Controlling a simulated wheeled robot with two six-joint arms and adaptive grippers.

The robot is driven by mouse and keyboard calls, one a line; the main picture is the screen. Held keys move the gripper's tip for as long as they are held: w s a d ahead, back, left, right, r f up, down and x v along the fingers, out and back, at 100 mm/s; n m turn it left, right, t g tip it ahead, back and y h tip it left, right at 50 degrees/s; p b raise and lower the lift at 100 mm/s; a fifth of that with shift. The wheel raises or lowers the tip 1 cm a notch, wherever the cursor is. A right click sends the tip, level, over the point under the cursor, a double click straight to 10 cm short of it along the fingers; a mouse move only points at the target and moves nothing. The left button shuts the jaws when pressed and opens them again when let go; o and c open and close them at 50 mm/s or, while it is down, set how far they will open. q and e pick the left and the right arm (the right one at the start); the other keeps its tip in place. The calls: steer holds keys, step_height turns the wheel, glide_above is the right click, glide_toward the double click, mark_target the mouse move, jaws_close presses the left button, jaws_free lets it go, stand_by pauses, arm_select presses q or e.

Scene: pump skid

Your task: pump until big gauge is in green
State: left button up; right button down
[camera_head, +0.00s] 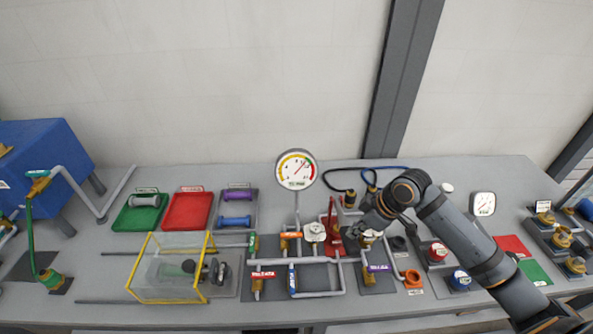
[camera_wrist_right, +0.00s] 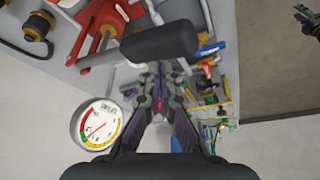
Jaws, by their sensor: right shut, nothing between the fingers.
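The big round gauge (camera_head: 297,169) stands on a pipe at the middle of the bench. It has a white face with a coloured rim band, and its thin needle points to the upper right; which colour the tip is on is too small to tell. The gauge also shows in the right wrist view (camera_wrist_right: 97,125). A red hand pump (camera_head: 332,228) stands right of the gauge, with its lever up; red pump parts show in the wrist view (camera_wrist_right: 97,32). My right gripper (camera_head: 357,236) is shut and empty, just right of the pump. My left gripper is out of view.
Pipes and valves with coloured handles crowd the middle. A yellow-framed clear box (camera_head: 180,268) stands left, with a green tray (camera_head: 125,217) and a red tray (camera_head: 187,212) behind it. A smaller gauge (camera_head: 482,205) stands at right. Black and blue hoses (camera_head: 350,172) lie behind my gripper.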

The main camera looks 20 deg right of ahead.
mark_target(353, 240)
steer(key=shift+s+f+b, duration=0.1)
steer(key=shift+f+b, duration=1.45)
steer(key=shift+f, duration=0.65)
steer(key=shift+r+p, duration=0.35)
steer(key=shift+p, duration=0.1)
step_height(353, 240, up, 4)
steer(key=p, duration=0.4)
steer(key=shift+f, duration=0.15)
steer(key=shift+w, duration=0.2)
